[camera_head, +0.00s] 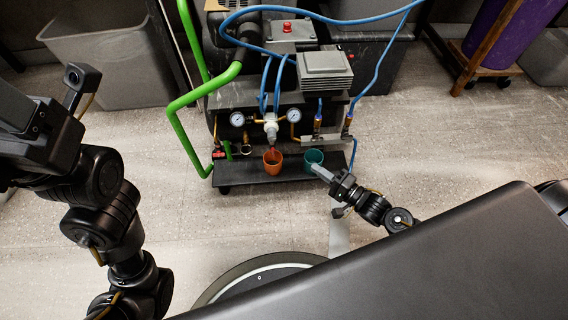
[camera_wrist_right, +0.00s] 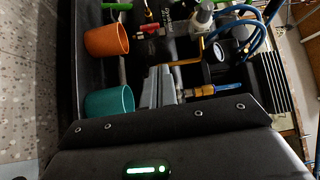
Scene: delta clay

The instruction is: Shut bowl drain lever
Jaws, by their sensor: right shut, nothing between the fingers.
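The compressor's pale regulator bowl (camera_head: 271,129) hangs between two gauges in the head view. A small red lever (camera_wrist_right: 150,29) shows beside the brass fittings at the bowl's lower end in the wrist view. In the head view the red part lies just above the orange cup (camera_head: 272,162), partly hidden. Whether the lever is open or shut is hard to tell. My right gripper (camera_head: 317,169) is shut and empty, by the teal cup (camera_head: 314,158). Its grey fingers (camera_wrist_right: 160,75) point toward the fittings, apart from the lever. My left arm is at the left; its fingers are not visible.
The cups stand on the compressor's dark lower shelf (camera_head: 250,176). A green pipe (camera_head: 176,120) runs down the left side, near another red valve handle (camera_head: 218,153). Brass fittings with blue hoses (camera_head: 347,122) sit at the right. Floor in front is clear.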

